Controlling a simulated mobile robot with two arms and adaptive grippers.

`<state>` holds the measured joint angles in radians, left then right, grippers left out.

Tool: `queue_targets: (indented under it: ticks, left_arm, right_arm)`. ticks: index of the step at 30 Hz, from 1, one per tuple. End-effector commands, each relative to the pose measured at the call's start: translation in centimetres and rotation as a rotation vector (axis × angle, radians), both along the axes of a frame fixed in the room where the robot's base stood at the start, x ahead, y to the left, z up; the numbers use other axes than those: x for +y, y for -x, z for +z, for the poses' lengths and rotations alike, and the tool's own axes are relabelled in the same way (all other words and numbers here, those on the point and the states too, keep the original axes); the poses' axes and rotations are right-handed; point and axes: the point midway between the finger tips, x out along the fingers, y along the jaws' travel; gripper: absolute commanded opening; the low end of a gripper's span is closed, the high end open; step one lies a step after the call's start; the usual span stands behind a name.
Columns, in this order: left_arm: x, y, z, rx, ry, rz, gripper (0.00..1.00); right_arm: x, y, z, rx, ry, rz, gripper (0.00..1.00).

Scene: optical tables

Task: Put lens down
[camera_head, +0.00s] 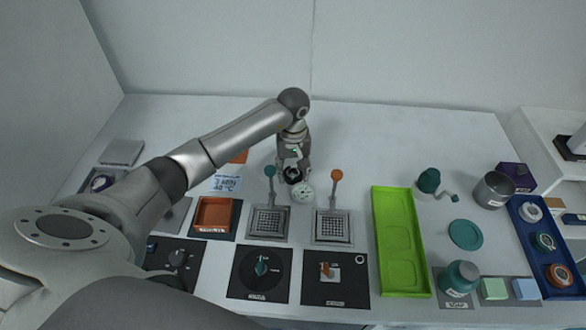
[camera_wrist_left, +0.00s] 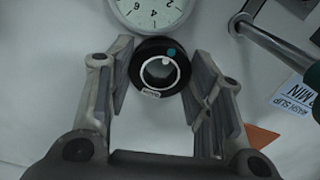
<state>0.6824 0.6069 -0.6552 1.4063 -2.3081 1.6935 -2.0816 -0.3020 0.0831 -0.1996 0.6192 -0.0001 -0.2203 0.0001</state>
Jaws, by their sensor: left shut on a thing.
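The lens (camera_wrist_left: 141,78), a black ring around a clear round centre with a teal dot and a small white label, shows in the left wrist view between the fingers of my left gripper (camera_wrist_left: 158,85). My left gripper is shut on its sides. In the head view my left gripper (camera_head: 294,170) points down over the middle of the table, with the dark lens (camera_head: 292,177) partly hidden at its fingertips. I cannot tell whether the lens touches the table. My right gripper is not in view.
A round white dial (camera_head: 303,193) is close in front of the lens. Levers with a teal knob (camera_head: 270,171) and an orange knob (camera_head: 337,174) flank it. A green tray (camera_head: 380,245) stands right, an orange tray (camera_head: 213,214) left. The table's back is clear.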

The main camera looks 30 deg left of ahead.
Motion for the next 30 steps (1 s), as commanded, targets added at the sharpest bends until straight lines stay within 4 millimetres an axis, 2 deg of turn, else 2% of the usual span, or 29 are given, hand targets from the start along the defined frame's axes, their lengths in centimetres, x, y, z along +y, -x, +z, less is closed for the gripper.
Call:
queue_targets:
  ticks: [1,2,7,20,23,30]
  left_arm:
    - [0.0,0.0,-0.3,-0.001,-0.001,0.0,0.19]
    - [0.0,0.0,-0.3,-0.001,-0.001,0.0,0.49]
    - [0.0,0.0,-0.2,0.0,0.0,0.0,0.69]
    - [0.0,0.0,0.5,-0.001,-0.001,0.0,0.69]
    - [0.1,-0.2,1.8,-0.007,-0.003,0.0,0.69]
    - [0.1,-0.1,7.1,-0.006,-0.003,-0.001,0.69]
  right_arm:
    - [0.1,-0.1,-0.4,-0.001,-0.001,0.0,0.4]
    - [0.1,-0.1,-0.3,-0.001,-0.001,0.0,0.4]
    - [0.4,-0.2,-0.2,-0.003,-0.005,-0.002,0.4]
    - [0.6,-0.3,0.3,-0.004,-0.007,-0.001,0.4]
    - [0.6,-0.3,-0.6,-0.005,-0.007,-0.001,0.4]
    - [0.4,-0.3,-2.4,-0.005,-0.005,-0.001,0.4]
